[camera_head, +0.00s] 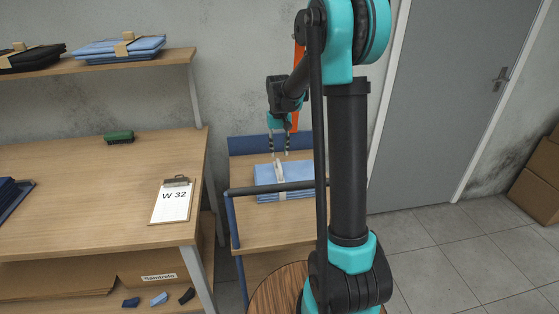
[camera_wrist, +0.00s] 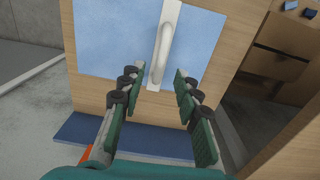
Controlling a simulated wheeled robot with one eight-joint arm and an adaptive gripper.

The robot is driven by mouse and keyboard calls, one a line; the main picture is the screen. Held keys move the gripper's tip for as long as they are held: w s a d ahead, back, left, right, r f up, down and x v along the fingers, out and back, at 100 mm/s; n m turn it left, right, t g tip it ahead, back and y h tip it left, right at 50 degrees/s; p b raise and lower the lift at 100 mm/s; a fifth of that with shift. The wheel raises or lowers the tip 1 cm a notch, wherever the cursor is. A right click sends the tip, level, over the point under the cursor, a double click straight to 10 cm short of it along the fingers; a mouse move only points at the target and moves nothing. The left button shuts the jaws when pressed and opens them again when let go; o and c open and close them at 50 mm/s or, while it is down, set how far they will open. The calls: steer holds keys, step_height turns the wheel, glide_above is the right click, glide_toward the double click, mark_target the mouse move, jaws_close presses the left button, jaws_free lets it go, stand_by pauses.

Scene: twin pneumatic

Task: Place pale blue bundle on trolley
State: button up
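A pale blue bundle (camera_head: 297,172) with a white band and raised loop lies flat on the wooden top of the trolley (camera_head: 270,236). In the wrist view the same bundle (camera_wrist: 105,35) lies beyond my fingertips, its white loop (camera_wrist: 166,42) between their lines. My gripper (camera_head: 280,151) points down above the bundle, apart from it. Its fingers (camera_wrist: 159,74) are open, with nothing visible between them. My arm hides the right side of the trolley. Another pale blue bundle (camera_head: 110,48) with a tan band sits on the wall shelf.
The trolley has a blue end panel (camera_head: 241,145) and a dark bar (camera_head: 262,189) across its near side. The workbench (camera_head: 70,175) at left holds a green brush (camera_head: 119,137) and a "W 32" clipboard (camera_head: 172,201). A black bundle (camera_head: 30,58) shares the shelf.

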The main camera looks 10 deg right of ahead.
steer(key=shift+r, duration=2.4)
